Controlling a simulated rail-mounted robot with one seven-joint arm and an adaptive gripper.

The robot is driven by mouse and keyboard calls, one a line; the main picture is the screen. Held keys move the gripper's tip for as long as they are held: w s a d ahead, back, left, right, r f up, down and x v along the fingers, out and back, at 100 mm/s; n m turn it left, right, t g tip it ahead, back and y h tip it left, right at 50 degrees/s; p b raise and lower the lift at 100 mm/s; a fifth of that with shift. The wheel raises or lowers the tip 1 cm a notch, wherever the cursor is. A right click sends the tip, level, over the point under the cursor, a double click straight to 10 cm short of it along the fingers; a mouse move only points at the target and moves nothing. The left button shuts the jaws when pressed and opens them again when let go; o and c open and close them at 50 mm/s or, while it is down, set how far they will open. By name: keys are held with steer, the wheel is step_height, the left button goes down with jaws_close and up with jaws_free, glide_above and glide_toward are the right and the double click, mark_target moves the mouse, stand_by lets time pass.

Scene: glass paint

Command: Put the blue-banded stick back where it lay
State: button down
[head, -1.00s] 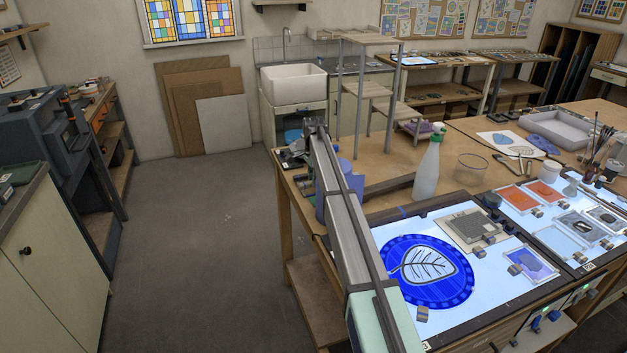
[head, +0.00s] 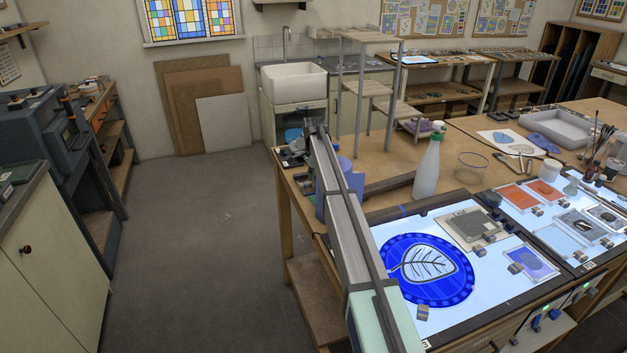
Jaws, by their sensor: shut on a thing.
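No gripper of mine can be made out in the head view; only a mint-green and grey part of my own body runs up the middle. A dark brown bar with a blue mark (head: 403,210) lies along the back edge of the lit panel (head: 395,325). I cannot tell whether this is the blue-banded stick or part of the panel's frame. A small tan block with a blue stripe (head: 423,312) rests near the panel's front left.
A blue oval glass piece with a leaf (head: 430,270) lies on the panel. A spray bottle (head: 429,165) and a clear bowl (head: 472,167) stand behind it. A wooden tiered stand (head: 370,90) rises farther back. The floor at left (head: 200,230) is clear.

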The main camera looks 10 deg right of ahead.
steer(key=shift+f, duration=0.2)
stand_by(0.3)
steer(key=c, duration=0.9)
jaws_free()
steer(key=shift+c, duration=0.2)
steer(key=shift+r, duration=0.1)
step_height(320, 180, up, 12)
steer(key=shift+f, duration=0.25)
